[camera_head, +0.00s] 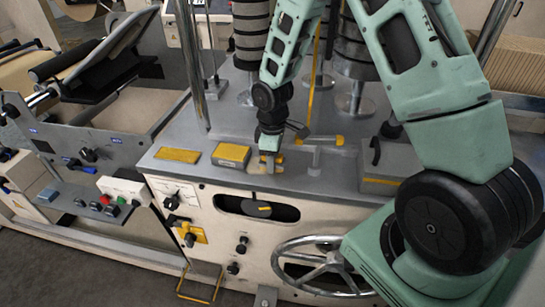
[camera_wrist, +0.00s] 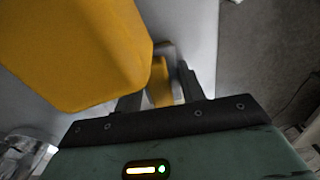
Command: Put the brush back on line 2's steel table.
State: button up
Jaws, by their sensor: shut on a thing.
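My gripper (camera_head: 268,158) points down at the front part of the grey steel table top (camera_head: 215,182), between a grey box with a yellow top and a grey T-shaped tool. In the wrist view its fingers (camera_wrist: 161,93) are shut on a narrow yellow piece (camera_wrist: 161,94), which I take to be the brush. Most of it is hidden by the fingers and the gripper body. Whether it touches the table top I cannot tell. A large yellow block (camera_wrist: 75,50) fills the upper left of the wrist view, close to the fingers.
On the table top lie a flat yellow pad (camera_head: 178,155), the yellow-topped box (camera_head: 232,155) and the T-shaped tool (camera_head: 316,147). A grey block (camera_head: 382,181) sits to the right. Roller columns (camera_head: 251,35) stand behind. A handwheel (camera_head: 322,268) projects from the front panel.

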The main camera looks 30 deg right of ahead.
jog(key=shift+f, duration=0.15)
jog(key=o, duration=0.9)
jog(key=shift+o, duration=0.2)
notch_tip(320, 180, up, 12)
jog(key=shift+f+b, duration=0.25)
jog(key=shift+b, duration=0.85)
jog(key=s+a+r, duration=0.2)
jog(key=s+a, duration=0.4)
jog(key=a, duration=0.1)
jog(key=s+a+r, duration=0.3)
jog(key=s+a, duration=0.2)
jog(key=a, duration=0.2)
jog(key=s+a+m, duration=0.1)
jog(key=s+a, duration=0.4)
jog(key=s, duration=0.8)
jog(key=shift+s+r+y, duration=0.2)
jog(key=shift+s+y, duration=0.1)
jog(key=shift+s, duration=0.1)
